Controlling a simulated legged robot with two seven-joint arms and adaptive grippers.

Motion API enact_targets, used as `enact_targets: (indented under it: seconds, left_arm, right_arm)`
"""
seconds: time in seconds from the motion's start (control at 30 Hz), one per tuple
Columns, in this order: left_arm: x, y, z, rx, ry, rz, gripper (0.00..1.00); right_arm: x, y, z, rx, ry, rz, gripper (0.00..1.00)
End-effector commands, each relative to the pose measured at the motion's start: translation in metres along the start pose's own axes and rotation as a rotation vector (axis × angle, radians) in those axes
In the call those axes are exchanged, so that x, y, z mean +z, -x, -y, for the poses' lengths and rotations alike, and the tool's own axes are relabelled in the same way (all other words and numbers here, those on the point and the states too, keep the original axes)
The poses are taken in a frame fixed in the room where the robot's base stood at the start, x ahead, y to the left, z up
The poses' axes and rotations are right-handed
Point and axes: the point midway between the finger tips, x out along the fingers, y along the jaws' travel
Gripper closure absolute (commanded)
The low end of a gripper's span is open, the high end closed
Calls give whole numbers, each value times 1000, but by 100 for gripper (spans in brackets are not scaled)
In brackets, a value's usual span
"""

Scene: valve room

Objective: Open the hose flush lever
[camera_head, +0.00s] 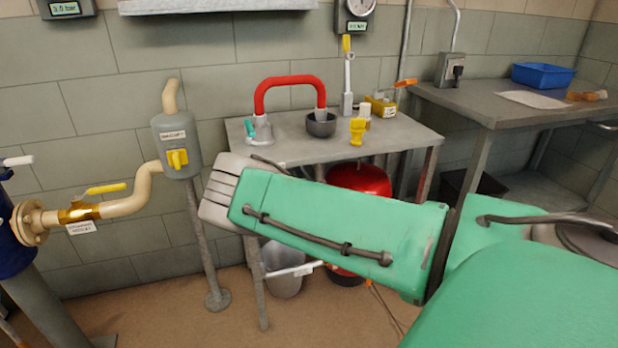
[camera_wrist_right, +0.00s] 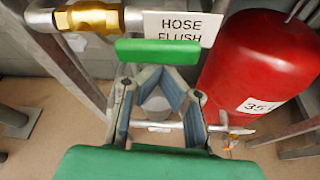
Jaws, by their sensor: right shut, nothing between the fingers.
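In the right wrist view a white sign reading HOSE FLUSH (camera_wrist_right: 180,27) hangs beside a brass valve body (camera_wrist_right: 92,17) on a pale pipe. A green lever handle (camera_wrist_right: 157,51) lies crosswise just below the sign and overlaps its lower edge. My right gripper (camera_wrist_right: 156,72) is shut and empty, with its fingertips at the lever's lower edge; I cannot tell whether they touch it. In the head view my green right arm covers this area, and the hose flush valve is hidden. My left gripper is not in view.
A red tank (camera_wrist_right: 262,65) stands close right of the gripper. A grey bucket (camera_head: 284,268) stands on the floor below. The grey table (camera_head: 290,150) holds a red hose loop (camera_head: 290,82) and small fittings. A pipe with a yellow lever (camera_head: 106,188) is at the left.

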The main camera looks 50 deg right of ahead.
Motion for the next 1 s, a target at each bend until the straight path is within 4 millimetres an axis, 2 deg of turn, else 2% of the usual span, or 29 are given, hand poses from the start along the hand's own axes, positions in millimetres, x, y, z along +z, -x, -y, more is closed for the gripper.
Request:
enact_targets:
  seconds: [0.03,0.47,0.63,0.83,0.9,1.0]
  left_arm:
    - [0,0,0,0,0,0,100]
    - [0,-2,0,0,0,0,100]
    - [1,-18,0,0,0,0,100]
    - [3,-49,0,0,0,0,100]
    - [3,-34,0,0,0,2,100]
    - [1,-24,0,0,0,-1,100]
  right_arm:
    - [5,-2,-2,9,-1,10,100]
    - [6,-4,-1,7,-3,16,100]
    - [-9,-11,4,7,-1,14,100]
    - [-42,-25,14,6,-2,3,100]
    - [-34,-1,10,4,0,-1,100]
    - [-33,24,8,4,-1,-1,100]
